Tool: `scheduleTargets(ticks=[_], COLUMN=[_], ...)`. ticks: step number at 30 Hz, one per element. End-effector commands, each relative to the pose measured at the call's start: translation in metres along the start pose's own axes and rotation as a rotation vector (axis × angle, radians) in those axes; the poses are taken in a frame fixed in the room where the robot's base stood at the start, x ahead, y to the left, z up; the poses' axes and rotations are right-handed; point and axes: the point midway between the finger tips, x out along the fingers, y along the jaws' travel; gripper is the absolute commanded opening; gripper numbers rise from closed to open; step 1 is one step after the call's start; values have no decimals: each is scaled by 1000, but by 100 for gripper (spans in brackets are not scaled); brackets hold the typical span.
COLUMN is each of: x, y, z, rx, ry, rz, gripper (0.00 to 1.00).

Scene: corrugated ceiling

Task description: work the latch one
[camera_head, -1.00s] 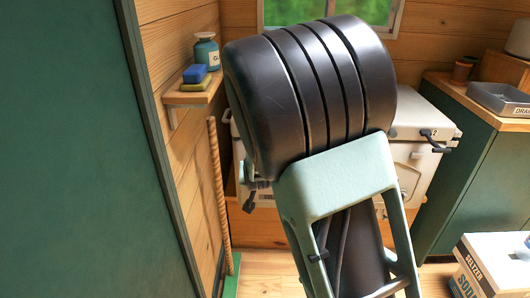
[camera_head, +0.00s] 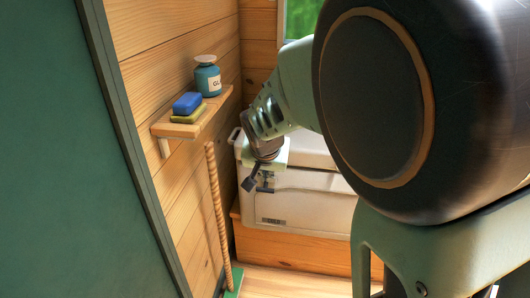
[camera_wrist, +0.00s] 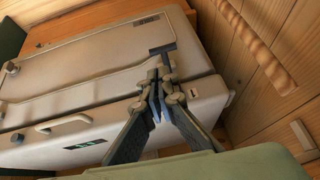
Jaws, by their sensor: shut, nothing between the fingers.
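The cooler (camera_head: 300,205) is a pale chest with a lid, standing against the back wall. A dark latch lever (camera_head: 249,184) sticks out at its front left; a dark T-shaped bar, apparently this lever, shows in the wrist view (camera_wrist: 163,48). My gripper (camera_head: 266,178) is at that front left corner, pointing down beside the lever. In the wrist view my gripper (camera_wrist: 158,98) has its dark fingers together, with nothing between them, over the seam of lid and body. Whether the fingers touch the lever I cannot tell. My arm hides the cooler's right part.
A wall shelf (camera_head: 190,125) with a blue sponge (camera_head: 187,103) and a blue-green bottle (camera_head: 208,77) is to the left. A rope-like post (camera_head: 217,205) stands between wall and cooler. A green panel (camera_head: 60,150) fills the left side.

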Motion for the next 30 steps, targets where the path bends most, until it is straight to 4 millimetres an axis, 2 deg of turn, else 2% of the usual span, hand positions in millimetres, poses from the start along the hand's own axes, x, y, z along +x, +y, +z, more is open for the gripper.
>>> scheduleTargets(ticks=[5, 15, 21, 25, 30], x=[17, 88, 121, 133, 139], y=[2, 3, 0, -2, -4], z=[1, 2, -1, -3, -4], rx=[2, 2, 2, 0, 0], ry=[-2, -3, -1, 0, 0], rz=[4, 6, 3, 2, 1], gripper=[0, 0, 0, 0, 0])
